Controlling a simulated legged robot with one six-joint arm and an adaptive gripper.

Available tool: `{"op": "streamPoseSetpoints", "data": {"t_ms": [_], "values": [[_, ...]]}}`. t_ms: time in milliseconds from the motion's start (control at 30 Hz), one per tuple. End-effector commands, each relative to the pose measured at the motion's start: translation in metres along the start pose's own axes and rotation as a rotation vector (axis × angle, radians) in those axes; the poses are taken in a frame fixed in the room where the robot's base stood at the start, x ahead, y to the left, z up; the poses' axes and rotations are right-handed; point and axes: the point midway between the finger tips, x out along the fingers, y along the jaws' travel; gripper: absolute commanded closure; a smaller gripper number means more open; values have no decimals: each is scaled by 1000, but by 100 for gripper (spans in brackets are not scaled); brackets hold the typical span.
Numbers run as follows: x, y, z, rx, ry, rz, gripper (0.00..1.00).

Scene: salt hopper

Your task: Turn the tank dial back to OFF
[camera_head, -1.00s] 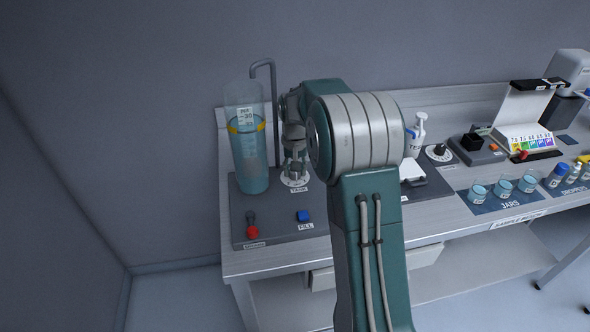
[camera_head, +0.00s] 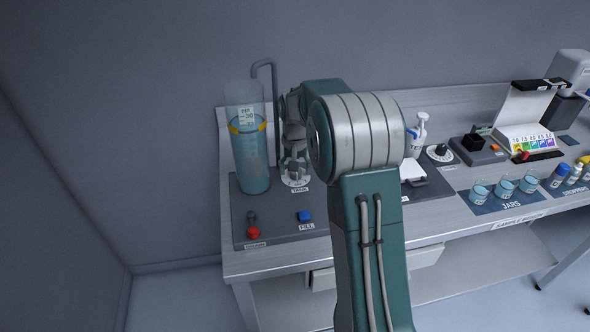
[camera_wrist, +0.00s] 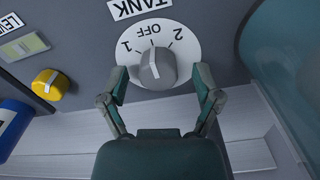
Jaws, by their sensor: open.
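The tank dial (camera_wrist: 155,68) is a grey knob on a white plate marked 1, OFF and 2, with a TANK label (camera_wrist: 140,6) beside it. Its pale pointer line appears to point at OFF. My gripper (camera_wrist: 161,76) is open, one finger on each side of the knob, with a gap showing on both sides. In the head view my gripper (camera_head: 294,158) is over the dial plate (camera_head: 296,181), and it hides the knob there. The clear tank (camera_head: 250,150) holds blue water and stands left of the dial.
A red drain knob (camera_head: 253,232) and a blue fill button (camera_head: 304,216) are at the front of the panel. A second dial (camera_head: 440,152), a bottle (camera_head: 417,135) and sample jars (camera_head: 503,187) stand to the right. A yellow knob (camera_wrist: 50,84) shows in the wrist view.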

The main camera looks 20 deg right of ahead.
Motion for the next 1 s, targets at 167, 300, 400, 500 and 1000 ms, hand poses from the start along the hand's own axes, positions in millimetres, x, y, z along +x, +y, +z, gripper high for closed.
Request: {"op": "streamPoseSetpoints", "data": {"t_ms": [167,300,400,500,1000], "values": [[-3,0,0,0,0,0,18],[-20,0,0,0,2,0,18],[-41,0,-1,0,5,-1,18],[-63,0,-1,0,3,0,18],[-119,-1,-1,0,-1,1,18]]}}
